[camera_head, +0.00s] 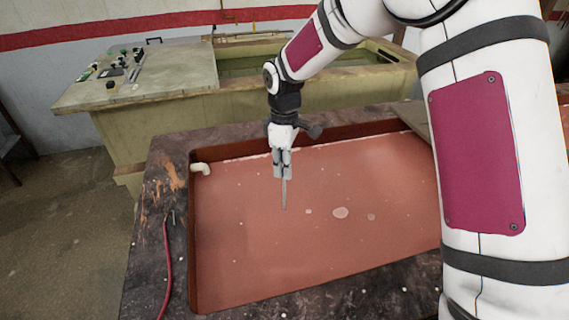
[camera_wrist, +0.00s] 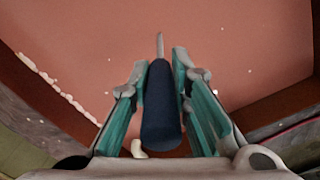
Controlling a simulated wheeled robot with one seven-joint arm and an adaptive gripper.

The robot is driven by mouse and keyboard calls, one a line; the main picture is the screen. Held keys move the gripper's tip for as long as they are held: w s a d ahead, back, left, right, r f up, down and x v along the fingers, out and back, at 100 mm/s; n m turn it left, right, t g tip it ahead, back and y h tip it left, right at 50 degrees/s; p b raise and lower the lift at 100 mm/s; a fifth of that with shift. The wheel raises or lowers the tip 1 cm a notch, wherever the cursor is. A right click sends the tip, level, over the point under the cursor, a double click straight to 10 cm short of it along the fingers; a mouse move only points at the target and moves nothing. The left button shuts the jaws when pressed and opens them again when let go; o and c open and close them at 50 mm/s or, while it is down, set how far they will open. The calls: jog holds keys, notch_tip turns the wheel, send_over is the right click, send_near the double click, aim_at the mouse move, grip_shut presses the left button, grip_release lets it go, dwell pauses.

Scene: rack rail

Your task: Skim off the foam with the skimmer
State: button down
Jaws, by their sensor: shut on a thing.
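My gripper (camera_head: 283,165) points down over the back left part of the tank (camera_head: 192,245) of reddish liquid. In the wrist view my gripper (camera_wrist: 160,70) is shut around the dark blue handle (camera_wrist: 161,110) of the skimmer. The skimmer's thin grey shaft (camera_head: 284,195) reaches down toward the liquid; its lower end cannot be made out, so I cannot tell whether it is submerged. A pale foam patch (camera_head: 340,212) floats right of the shaft, with smaller patches (camera_head: 308,211) beside it. A whitish foam strip (camera_wrist: 60,90) lines one tank wall in the wrist view.
A white pipe elbow (camera_head: 200,169) sticks out at the tank's back left corner. A red hose (camera_head: 166,265) hangs on the left rim. Behind stands a greenish tank with a control panel (camera_head: 125,68). A board (camera_head: 416,117) lies at the back right, partly behind my arm.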

jog(key=w+d, duration=0.1)
jog(key=d, duration=0.6)
jog(key=shift+w, duration=0.15)
dwell(0.3)
jog(key=s+d+p, duration=0.1)
jog(key=d+p, duration=0.1)
jog(key=d, duration=0.7)
jog(key=s+d+p, duration=0.2)
jog(key=d, duration=0.7)
jog(key=shift+s, duration=0.25)
dwell(0.6)
notch_tip(320, 180, up, 14)
jog(key=p, duration=0.2)
jog(key=shift+r, duration=0.2)
dwell(1.0)
dwell(2.2)
